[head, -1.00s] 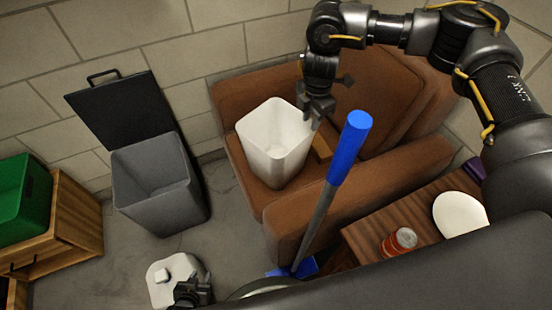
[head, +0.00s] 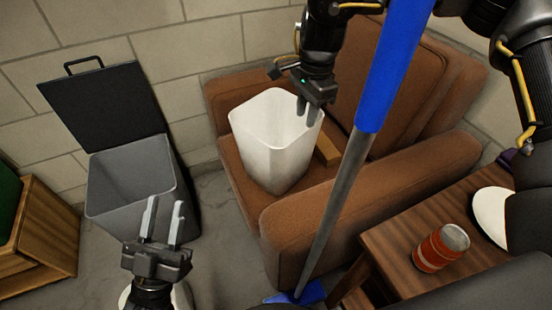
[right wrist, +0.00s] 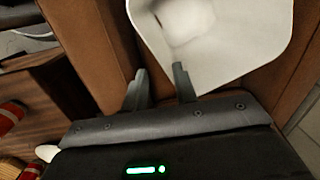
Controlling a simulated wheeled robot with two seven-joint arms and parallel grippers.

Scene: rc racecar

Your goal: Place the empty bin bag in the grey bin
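The empty bin bag (head: 270,155) is a white, stiff, bucket-shaped liner standing upright on the brown armchair's seat, its open mouth facing up. It also shows in the right wrist view (right wrist: 225,50). My right gripper (head: 307,112) is at the bag's right rim, pointing down, fingers apart. In the right wrist view my right gripper (right wrist: 160,75) has a rim edge showing between its fingertips; I cannot tell whether they touch it. The grey bin (head: 135,190) stands on the floor at left with its dark lid (head: 98,105) raised. My left gripper (head: 165,215) is open and empty, in front of the bin.
A blue-handled pole (head: 345,180) stands in front of the armchair (head: 375,170). A wooden side table (head: 400,270) at right holds a red can (head: 440,248) and a white plate (head: 492,220). A wooden cabinet (head: 45,240) is at far left. Some floor between bin and chair is clear.

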